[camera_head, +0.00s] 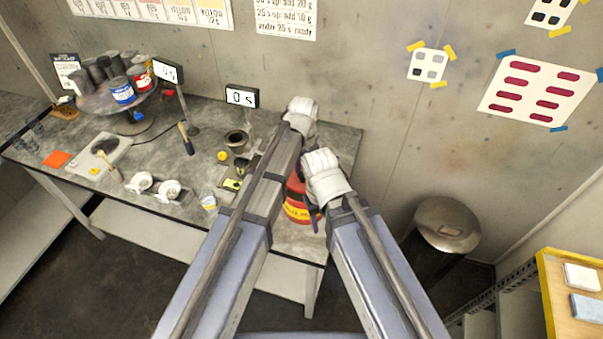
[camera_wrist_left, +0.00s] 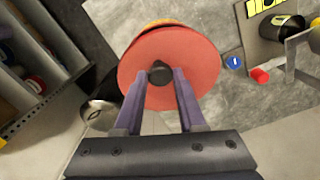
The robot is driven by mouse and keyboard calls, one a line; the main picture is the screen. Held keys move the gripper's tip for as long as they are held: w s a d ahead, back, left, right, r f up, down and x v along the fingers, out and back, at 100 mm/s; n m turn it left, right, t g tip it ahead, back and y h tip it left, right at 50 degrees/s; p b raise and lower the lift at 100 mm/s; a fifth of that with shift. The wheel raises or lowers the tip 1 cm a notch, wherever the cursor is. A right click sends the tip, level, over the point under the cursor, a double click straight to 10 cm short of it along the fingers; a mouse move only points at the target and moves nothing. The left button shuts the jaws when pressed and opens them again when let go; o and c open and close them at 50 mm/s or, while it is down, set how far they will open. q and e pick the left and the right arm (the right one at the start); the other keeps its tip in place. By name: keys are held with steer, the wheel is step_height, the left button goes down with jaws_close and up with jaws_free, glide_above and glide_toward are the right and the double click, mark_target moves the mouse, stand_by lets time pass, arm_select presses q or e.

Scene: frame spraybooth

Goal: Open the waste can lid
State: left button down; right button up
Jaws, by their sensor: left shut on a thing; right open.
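The waste can (camera_head: 297,207) is red with a yellow lettered band. It stands at the table's right front, partly hidden behind my arms. Its round red lid, with a dark central knob (camera_wrist_left: 160,73), fills the middle of the left wrist view. My left gripper (camera_wrist_left: 160,76) is shut on that knob. A yellow-orange edge shows past the lid's far side; I cannot tell whether the lid is seated or raised. In the head view my left gripper (camera_head: 300,115) is the higher one, its fingers hidden. My right gripper (camera_head: 325,175) is open near the can.
The grey table (camera_head: 215,160) carries a dark pot (camera_head: 237,141), white cups (camera_head: 168,190) and a turntable (camera_head: 115,100) of paint cans. A metal bin (camera_head: 447,225) stands on the floor to the right. A yellow-edged board (camera_head: 552,290) is at the lower right. A wall closes the back.

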arm_select(q)
steer(key=w+r+p, duration=0.1)
steer(key=w+d+r+p, duration=0.1)
steer(key=w, duration=0.1)
steer(key=w+r+p, duration=0.1)
steer(key=w+r, duration=0.1)
steer(key=shift+w+d, duration=0.1)
steer(key=shift+d, duration=0.2)
steer(key=w, duration=0.2)
steer(key=w+d+g, duration=0.1)
steer(key=shift+w+d+r+p, duration=0.1)
steer(key=shift+w+r+p, duration=0.15)
steer(key=shift+r+p, duration=0.15)
steer(key=c, duration=1.5)
jaws_free()
steer(key=shift+f, duration=0.2)
steer(key=shift+o, duration=0.9)
steer(key=shift+a, duration=0.25)
steer(key=o, duration=0.3)
steer(key=shift+s+r, duration=0.15)
steer(key=shift+s, duration=0.1)
steer(key=o, duration=0.3)
steer(key=shift+d, duration=0.15)
steer(key=shift+o, duration=1.1)
